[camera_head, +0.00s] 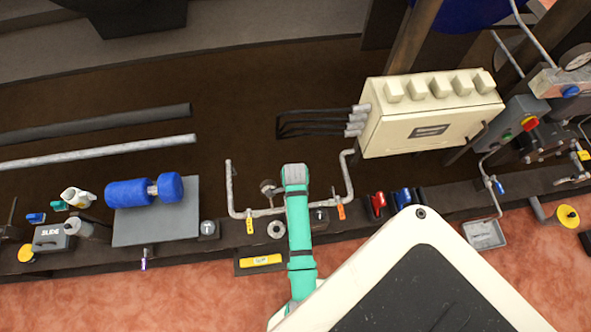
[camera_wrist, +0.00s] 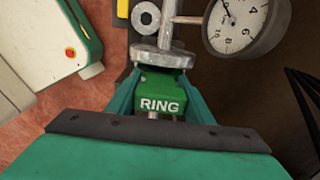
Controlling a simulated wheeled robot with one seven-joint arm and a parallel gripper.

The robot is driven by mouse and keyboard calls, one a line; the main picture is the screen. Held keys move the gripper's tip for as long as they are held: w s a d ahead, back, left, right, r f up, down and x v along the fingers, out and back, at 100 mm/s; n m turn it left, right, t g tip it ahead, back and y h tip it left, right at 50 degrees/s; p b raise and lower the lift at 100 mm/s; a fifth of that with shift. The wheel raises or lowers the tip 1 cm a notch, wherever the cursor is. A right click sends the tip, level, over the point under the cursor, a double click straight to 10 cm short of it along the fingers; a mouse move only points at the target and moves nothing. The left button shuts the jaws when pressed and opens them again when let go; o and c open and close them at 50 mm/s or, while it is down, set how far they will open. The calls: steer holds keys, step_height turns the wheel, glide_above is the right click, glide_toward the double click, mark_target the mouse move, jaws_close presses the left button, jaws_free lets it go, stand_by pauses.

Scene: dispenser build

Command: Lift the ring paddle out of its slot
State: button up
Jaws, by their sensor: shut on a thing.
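The ring paddle shows in the wrist view as a green block (camera_wrist: 160,102) with white letters RING. It sits between the two green fingers of my gripper (camera_wrist: 160,84), which is shut on it. A round grey metal flange and pipe (camera_wrist: 162,57) lie just beyond the block. I cannot tell whether they touch it. In the head view my green arm reaches over the dark bench and hides the fingers and the paddle. The slot is not clearly visible, so I cannot tell how deep the paddle sits.
A pressure gauge (camera_wrist: 243,22) is close at the right in the wrist view. A blue roller (camera_head: 145,191) lies left.

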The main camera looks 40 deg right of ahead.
steer(key=shift+w+r, duration=0.15)
steer(key=shift+r, duration=4.45)
